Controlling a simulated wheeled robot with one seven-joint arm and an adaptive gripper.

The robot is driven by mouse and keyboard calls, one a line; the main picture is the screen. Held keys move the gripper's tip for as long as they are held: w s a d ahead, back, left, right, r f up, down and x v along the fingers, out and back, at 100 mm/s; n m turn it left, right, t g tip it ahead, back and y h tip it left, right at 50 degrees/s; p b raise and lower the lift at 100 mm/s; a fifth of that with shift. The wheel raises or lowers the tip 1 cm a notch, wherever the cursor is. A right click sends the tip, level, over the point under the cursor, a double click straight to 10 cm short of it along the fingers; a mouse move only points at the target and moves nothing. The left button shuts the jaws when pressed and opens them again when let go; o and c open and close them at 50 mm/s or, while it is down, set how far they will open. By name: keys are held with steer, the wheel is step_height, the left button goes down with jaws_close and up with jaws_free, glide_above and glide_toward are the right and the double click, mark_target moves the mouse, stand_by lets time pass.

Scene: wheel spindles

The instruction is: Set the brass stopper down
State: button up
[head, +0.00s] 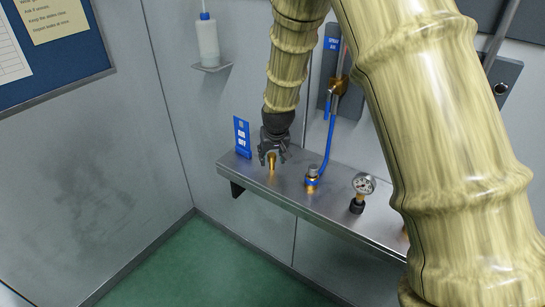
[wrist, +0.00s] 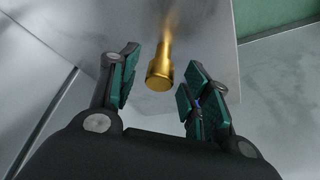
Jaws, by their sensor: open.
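The brass stopper (head: 272,162) stands on the steel shelf (head: 330,213) near its left end. In the wrist view the stopper (wrist: 160,74) shows as a gold cylinder with a thinner part running away from its wide end. My gripper (head: 271,158) is over the stopper. In the wrist view my gripper's (wrist: 157,92) two green-padded fingers are apart, one on each side of the stopper, with visible gaps. The stopper's far end is blurred in the wrist view.
A blue sign (head: 242,137) stands left of the stopper. A blue hose with a brass-and-blue fitting (head: 312,178) is close on the right, then a pressure gauge (head: 363,185). A white bottle (head: 207,42) sits on a wall bracket. The shelf's front edge is close.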

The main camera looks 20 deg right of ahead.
steer(key=b+v, duration=0.3)
steer(key=v, duration=0.8)
steer(key=shift+s+r, duration=0.15)
steer(key=shift+s, duration=0.05)
stand_by(1.3)
